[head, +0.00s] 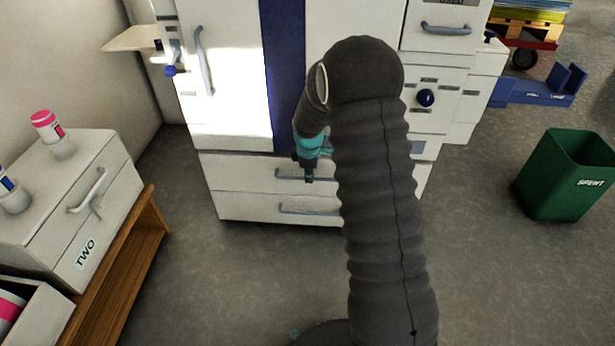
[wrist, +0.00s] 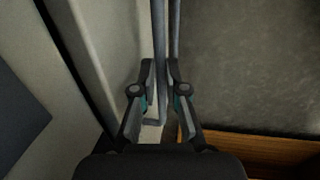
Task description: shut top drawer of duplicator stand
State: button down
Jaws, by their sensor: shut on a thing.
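The duplicator (head: 350,60) is a large white machine with a blue stripe. Its stand has two wide white drawers with grey bar handles. The top drawer (head: 235,172) looks nearly flush in the head view; a dark gap runs behind its pale front (wrist: 118,45) in the wrist view, and I cannot tell how far it stands out. My gripper (head: 309,177) is at the top drawer's handle (head: 287,174). In the wrist view, my gripper (wrist: 160,75) is shut on that handle (wrist: 158,40), one finger each side. My arm hides the right part of the drawers.
The bottom drawer (head: 245,208) is below, with its own handle (head: 300,210). A wooden bench (head: 125,262) bearing white drawer units stands at the left. A green bin (head: 550,190) stands at the right. Grey floor lies clear before the stand.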

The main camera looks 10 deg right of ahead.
jog(key=shift+w, duration=0.3)
jog(key=c, duration=1.2)
grip_release()
jog(key=shift+d, duration=0.1)
jog(key=shift+r, duration=0.1)
notch_tip(320, 180, up, 12)
jog(key=s, duration=0.2)
jog(key=shift+s+a+f, duration=0.2)
jog(key=shift+a+f, duration=0.05)
jog(key=shift+a, duration=0.15)
